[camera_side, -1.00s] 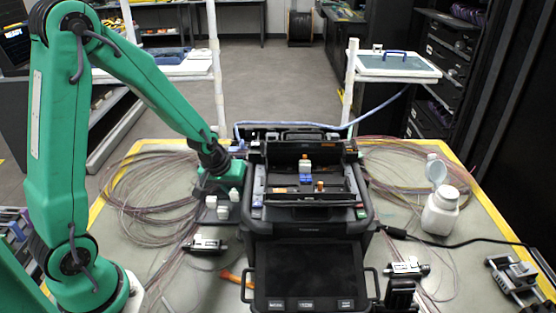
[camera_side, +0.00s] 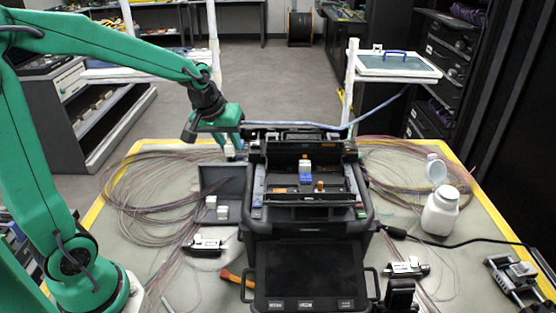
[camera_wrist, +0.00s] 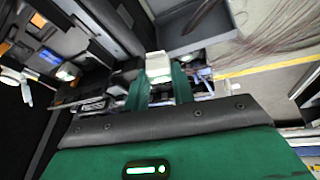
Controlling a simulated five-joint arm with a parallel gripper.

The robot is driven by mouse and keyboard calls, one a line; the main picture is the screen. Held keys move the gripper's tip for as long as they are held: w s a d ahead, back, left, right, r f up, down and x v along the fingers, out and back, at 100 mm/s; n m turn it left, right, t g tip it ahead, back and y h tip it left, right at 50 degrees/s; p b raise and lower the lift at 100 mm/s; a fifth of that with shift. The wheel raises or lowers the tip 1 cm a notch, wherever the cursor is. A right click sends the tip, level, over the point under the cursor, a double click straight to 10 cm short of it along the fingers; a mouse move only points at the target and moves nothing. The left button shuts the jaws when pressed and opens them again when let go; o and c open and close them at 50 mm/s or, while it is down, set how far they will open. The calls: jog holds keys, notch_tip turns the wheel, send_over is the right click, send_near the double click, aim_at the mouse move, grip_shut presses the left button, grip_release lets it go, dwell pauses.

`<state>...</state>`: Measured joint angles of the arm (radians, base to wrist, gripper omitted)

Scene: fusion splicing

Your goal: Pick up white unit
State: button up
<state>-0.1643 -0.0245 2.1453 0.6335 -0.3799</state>
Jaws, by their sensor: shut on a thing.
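My gripper (camera_side: 233,148) is shut on a white unit (camera_wrist: 158,66), a small white block that sits between its two green fingers in the wrist view. In the side view the gripper is raised above the back of the grey tray (camera_side: 232,178), and the held unit is hard to make out there. Two other white units (camera_side: 211,202) (camera_side: 223,212) stand in the front part of the tray.
The black fusion splicer (camera_side: 310,228) stands just right of the tray. Loops of thin fibre (camera_side: 140,190) lie on the table left of the tray. A white bottle (camera_side: 440,212) stands at the right. A small clamp (camera_side: 205,246) lies in front of the tray.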

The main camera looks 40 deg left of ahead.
jog(key=shift+w+r, duration=0.1)
jog(key=shift+r, duration=0.05)
dwell(0.7)
jog(key=w+d+r+m, duration=0.1)
jog(key=w+d+r, duration=0.2)
jog(key=r, duration=0.4)
jog(key=w+d+r+m, duration=0.2)
jog(key=w+d+r, duration=0.1)
jog(key=r, duration=0.3)
jog(key=shift+w+d+r+h, duration=0.3)
jog(key=shift+w+r, duration=0.1)
jog(key=shift+w, duration=0.1)
jog(key=shift+f, duration=0.1)
jog(key=s+a+f+n, duration=0.1)
jog(key=s+a+f, duration=0.1)
jog(key=f, duration=0.2)
jog(key=s+a+f+n, duration=0.1)
jog(key=s+a+f, duration=0.1)
jog(key=f, duration=0.3)
jog(key=s+a+f+n, duration=0.1)
jog(key=s+a+f, duration=0.1)
jog(key=s+f, duration=0.1)
jog(key=shift+s+a+f, duration=0.1)
jog(key=shift+a+f, duration=0.2)
jog(key=shift+f, duration=0.6)
notch_tip(320, 180, down, 14)
